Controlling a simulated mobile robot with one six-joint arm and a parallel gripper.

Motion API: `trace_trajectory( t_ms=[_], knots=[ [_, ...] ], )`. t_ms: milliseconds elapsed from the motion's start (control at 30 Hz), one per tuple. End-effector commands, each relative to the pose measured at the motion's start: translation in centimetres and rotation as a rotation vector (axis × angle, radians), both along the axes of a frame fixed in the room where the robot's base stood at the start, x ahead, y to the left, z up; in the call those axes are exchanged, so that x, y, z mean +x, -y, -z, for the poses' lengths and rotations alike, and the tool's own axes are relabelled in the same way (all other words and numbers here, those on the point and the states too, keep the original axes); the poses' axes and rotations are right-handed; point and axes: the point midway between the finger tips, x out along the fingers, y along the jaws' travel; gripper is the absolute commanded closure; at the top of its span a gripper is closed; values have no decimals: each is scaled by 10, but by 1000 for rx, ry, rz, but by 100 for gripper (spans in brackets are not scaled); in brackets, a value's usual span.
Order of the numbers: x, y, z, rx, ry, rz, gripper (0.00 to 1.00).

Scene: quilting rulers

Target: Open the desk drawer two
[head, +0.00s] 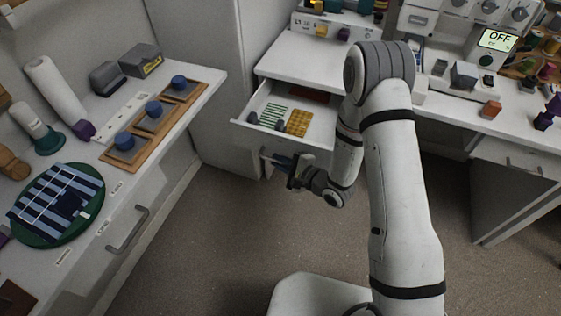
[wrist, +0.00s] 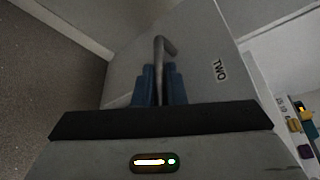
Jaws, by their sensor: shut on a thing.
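The drawer labelled TWO (wrist: 200,50) fills much of the wrist view, with its bar handle (wrist: 165,46) standing out from its front. My gripper (wrist: 160,82) has its blue fingers shut on that handle. In the head view my gripper (head: 272,157) is at the front of the lower drawer (head: 310,156), under the open top drawer. The lower drawer's front looks about level with the cabinet; my arm hides part of it. The fingertips' exact contact with the handle is small in the head view.
The open top drawer (head: 243,122) juts out just above my gripper and holds a striped piece, a yellow grid piece and dark knobs. A counter (head: 190,112) with rulers and a green round mat (head: 20,236) stands at left. The floor (head: 225,225) between is clear.

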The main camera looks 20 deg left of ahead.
Motion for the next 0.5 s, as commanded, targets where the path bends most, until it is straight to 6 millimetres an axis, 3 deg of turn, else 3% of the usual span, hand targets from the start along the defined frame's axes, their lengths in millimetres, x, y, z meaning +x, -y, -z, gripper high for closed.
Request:
trace_trajectory(
  t_ms=[267,300,500],
  knots=[
    [0,1,1,-2,-2,2,100],
    [0,1,1,-3,-3,3,87],
    [0,0,1,-1,-1,1,70]
  ],
)
